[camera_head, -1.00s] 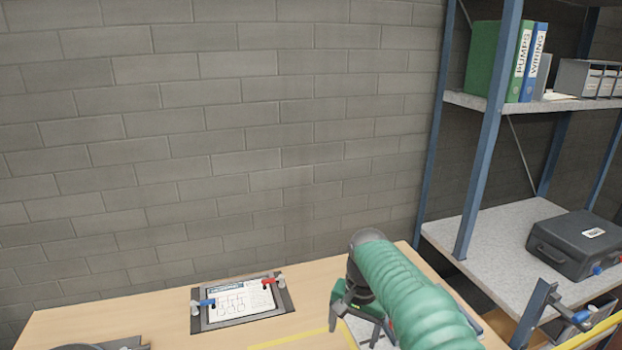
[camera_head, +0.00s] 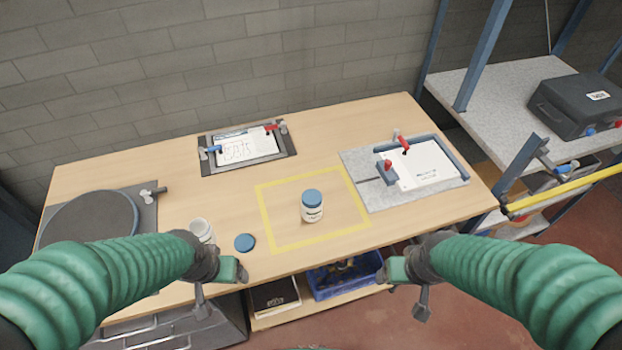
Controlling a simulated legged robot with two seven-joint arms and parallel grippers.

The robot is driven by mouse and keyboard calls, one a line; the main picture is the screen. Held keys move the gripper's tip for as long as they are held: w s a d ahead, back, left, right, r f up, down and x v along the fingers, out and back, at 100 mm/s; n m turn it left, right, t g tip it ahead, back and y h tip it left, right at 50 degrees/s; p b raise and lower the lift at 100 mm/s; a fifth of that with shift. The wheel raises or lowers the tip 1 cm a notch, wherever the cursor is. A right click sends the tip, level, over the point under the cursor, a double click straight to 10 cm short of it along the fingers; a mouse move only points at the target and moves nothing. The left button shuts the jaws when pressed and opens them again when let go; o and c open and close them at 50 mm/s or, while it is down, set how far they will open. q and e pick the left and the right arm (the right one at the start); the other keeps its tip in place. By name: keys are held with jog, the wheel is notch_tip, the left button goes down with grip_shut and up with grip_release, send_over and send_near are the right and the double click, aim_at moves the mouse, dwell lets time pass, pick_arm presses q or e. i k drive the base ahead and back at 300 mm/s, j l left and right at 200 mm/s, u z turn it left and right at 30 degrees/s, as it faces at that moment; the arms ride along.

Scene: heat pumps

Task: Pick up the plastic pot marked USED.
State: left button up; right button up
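A white plastic pot with a blue lid (camera_head: 312,207) stands upright inside the yellow taped square (camera_head: 264,222) on the bench. It has a label too small to read. A second white pot (camera_head: 201,230) stands at the bench's front left, without a lid and partly hidden by my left arm. A loose blue lid (camera_head: 244,243) lies beside it. I cannot tell which pot is marked USED. My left gripper (camera_head: 233,273) is at the front edge, close to the second pot. My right gripper (camera_head: 396,271) is off the front edge, right of the lidded pot. Neither visibly holds anything; their finger gaps are unclear.
A clipped diagram board (camera_head: 204,166) lies at the back, and a grey plate with a clamped sheet (camera_head: 358,163) at the right. A round dark disc (camera_head: 90,218) is at the left. A blue crate (camera_head: 340,283) sits below. The shelving (camera_head: 485,92) is at right.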

aim_at(309, 215)
jog(key=i+l, duration=0.1)
jog(key=l, duration=0.9)
jog(key=i+u, duration=0.1)
jog(key=u, duration=0.3)
jog(key=i+u, duration=0.1)
jog(key=u, duration=0.7)
jog(key=i+l+u, duration=0.1)
jog(key=u, duration=0.35)
jog(key=i, duration=0.2)
